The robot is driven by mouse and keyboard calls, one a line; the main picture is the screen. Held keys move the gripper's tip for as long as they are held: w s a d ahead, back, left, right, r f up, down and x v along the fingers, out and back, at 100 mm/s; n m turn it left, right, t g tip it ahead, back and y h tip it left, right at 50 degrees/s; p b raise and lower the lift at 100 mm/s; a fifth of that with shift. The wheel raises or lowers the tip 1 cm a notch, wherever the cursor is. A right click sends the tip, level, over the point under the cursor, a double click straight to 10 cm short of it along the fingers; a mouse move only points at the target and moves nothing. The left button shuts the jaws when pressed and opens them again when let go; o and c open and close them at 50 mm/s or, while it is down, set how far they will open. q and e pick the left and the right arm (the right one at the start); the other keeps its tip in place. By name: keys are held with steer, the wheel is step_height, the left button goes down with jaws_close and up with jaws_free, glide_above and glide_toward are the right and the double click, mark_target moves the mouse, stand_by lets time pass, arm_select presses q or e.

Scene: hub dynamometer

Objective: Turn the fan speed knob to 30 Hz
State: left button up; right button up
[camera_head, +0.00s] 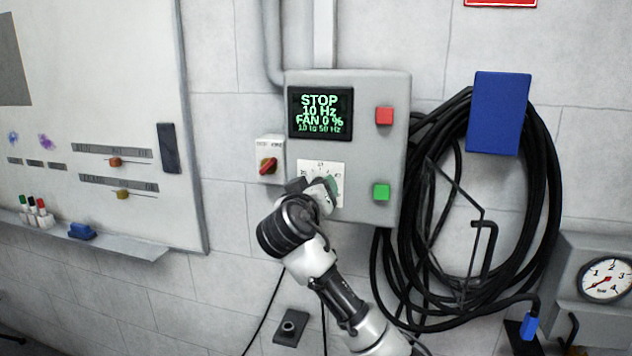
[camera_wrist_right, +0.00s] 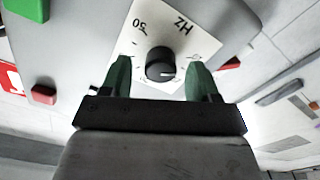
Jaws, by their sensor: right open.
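The fan speed knob (camera_wrist_right: 160,66) is a black round knob with a pale pointer line, on a white dial plate (camera_head: 336,171) marked HZ. My right gripper (camera_wrist_right: 158,80) is open, with its green fingers on either side of the knob; I cannot tell whether they touch it. In the head view, my right gripper (camera_head: 322,190) covers the knob and part of the plate. The display (camera_head: 320,113) on the grey control box (camera_head: 364,86) reads STOP, 10 Hz, FAN 0 %, 10 to 50 Hz. My left gripper is not in view.
A red button (camera_head: 384,116) and a green button (camera_head: 381,191) sit right of the dial. A red rotary switch (camera_head: 268,166) is on its left. Black cable coils (camera_head: 398,260) hang at the right, beside a pressure gauge (camera_head: 606,279). A whiteboard (camera_head: 100,70) fills the left.

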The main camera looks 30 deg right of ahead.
steer(key=shift+w+d, duration=0.2)
steer(key=c, duration=0.9)
steer(key=shift+m+b, duration=8.05)
steer(key=shift+m, duration=3.75)
steer(key=shift+f, duration=0.1)
steer(key=o, duration=0.9)
